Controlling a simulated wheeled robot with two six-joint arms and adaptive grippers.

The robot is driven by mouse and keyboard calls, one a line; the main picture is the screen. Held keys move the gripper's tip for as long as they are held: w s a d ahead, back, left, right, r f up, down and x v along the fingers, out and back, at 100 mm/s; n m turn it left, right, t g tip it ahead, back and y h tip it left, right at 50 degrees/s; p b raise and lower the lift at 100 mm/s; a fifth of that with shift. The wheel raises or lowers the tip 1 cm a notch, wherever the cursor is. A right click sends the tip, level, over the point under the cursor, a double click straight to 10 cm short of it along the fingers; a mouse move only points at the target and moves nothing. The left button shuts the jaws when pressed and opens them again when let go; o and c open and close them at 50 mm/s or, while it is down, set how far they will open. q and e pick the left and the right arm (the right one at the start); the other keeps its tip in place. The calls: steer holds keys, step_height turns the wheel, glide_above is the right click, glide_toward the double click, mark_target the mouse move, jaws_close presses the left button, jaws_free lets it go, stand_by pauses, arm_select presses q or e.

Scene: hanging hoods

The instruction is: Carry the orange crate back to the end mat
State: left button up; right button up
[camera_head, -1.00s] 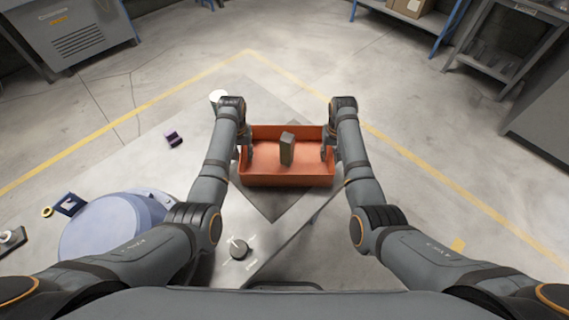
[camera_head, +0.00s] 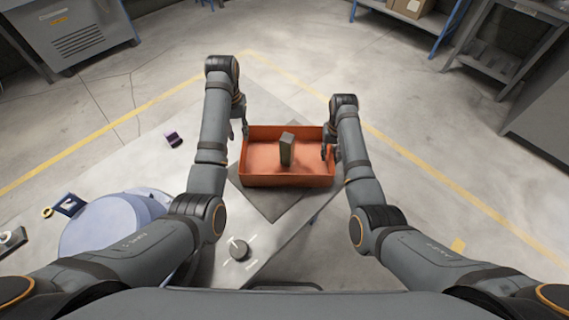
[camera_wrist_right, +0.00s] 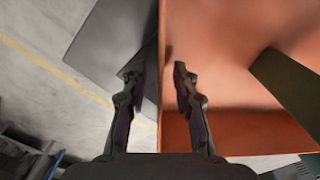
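The orange crate (camera_head: 262,181) sits level on a dark grey mat (camera_head: 272,208) at the table's far right end. A grey-brown block (camera_head: 287,149) stands upright inside it. My right gripper (camera_head: 329,152) is at the crate's right wall. In the right wrist view, its fingers (camera_wrist_right: 157,85) are apart, on either side of the crate's wall edge (camera_wrist_right: 160,120), with gaps showing. My left gripper (camera_head: 238,131) is just outside the crate's far left corner, clear of the wall. Its fingertips appear spread and empty, though small in view.
A blue-grey round object (camera_head: 100,228) and a small purple piece (camera_head: 173,139) are on the table (camera_head: 150,172) to the left. Open floor lies beyond the table.

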step_height(320, 180, up, 11)
stand_by(0.7)
